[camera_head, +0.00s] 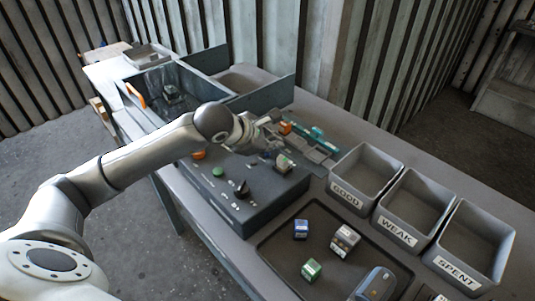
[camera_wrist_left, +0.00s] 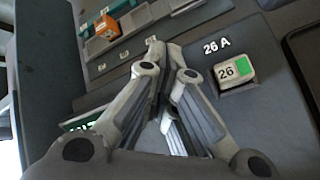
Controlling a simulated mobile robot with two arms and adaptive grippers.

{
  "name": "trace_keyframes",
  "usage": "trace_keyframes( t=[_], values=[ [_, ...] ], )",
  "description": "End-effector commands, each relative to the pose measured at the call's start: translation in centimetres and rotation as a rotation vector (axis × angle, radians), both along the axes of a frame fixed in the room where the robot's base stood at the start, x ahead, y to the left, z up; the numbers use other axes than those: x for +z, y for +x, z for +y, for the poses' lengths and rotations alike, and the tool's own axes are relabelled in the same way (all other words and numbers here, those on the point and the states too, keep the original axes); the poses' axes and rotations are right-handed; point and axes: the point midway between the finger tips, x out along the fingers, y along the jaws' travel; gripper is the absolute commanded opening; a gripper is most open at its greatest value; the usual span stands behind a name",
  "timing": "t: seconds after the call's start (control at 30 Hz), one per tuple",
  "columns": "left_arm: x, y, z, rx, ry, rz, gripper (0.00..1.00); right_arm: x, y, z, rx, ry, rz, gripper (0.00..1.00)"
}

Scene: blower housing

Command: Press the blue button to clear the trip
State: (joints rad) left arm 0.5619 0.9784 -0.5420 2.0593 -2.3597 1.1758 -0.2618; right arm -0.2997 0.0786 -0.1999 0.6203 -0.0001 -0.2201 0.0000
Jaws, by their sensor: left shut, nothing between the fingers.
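I can make out no blue button in either view; the left arm and gripper cover part of the dark control box (camera_head: 262,205). The box top carries a green button (camera_head: 218,172), an orange button (camera_head: 198,155) and a black knob (camera_head: 242,188). My left gripper (camera_head: 272,142) is over the far right part of the box. In the left wrist view the left gripper (camera_wrist_left: 165,47) has its fingers together with nothing between them. A pale block marked 26 with a green patch (camera_wrist_left: 233,70) sits beside the label 26 A, right of the fingers. My right gripper is not in view.
Three grey bins marked GOOD (camera_head: 347,200), WEAK (camera_head: 396,237) and SPENT (camera_head: 457,272) stand at the right. A dark tray (camera_head: 275,245) holds small blue, green and white blocks.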

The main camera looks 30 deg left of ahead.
Motion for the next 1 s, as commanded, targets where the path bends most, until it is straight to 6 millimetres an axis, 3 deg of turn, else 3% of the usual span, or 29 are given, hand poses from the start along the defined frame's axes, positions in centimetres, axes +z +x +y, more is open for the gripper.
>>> trace_keyframes(
  t=[1.0],
  values=[
    [-0.6,0.01,0.0,0.0,0.0,0.0,0.0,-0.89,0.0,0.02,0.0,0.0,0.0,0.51]
  ],
)
